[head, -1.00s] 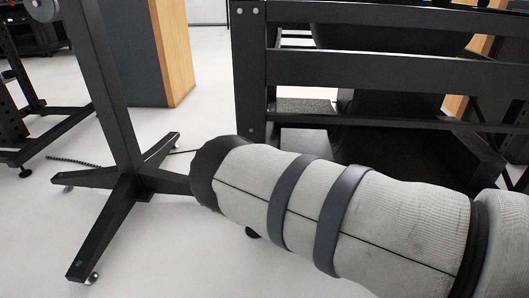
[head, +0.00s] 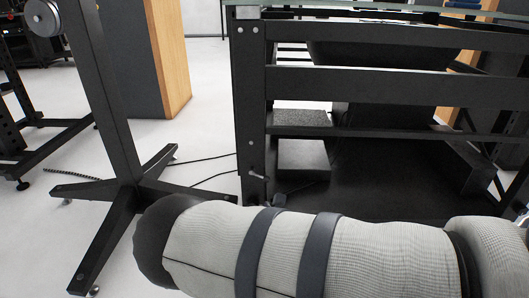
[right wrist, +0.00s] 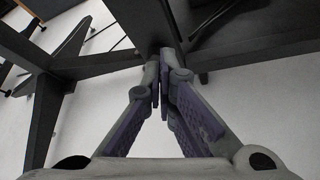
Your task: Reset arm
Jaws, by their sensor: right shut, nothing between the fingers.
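My right gripper (right wrist: 164,75) shows in the right wrist view, its two grey fingers with purple pads closed together at the tips and holding nothing. Behind the fingertips are dark beams and pale floor; I cannot tell the exact gap to the beams. In the head view my fabric-sleeved right arm crosses the lower right, and its gripper cannot be made out there. My left gripper is in neither view.
A black metal table frame (head: 330,87) stands beyond my arm. A black post stand (head: 105,110) with splayed feet is at the left. A dark block with a wooden side (head: 170,55) stands behind.

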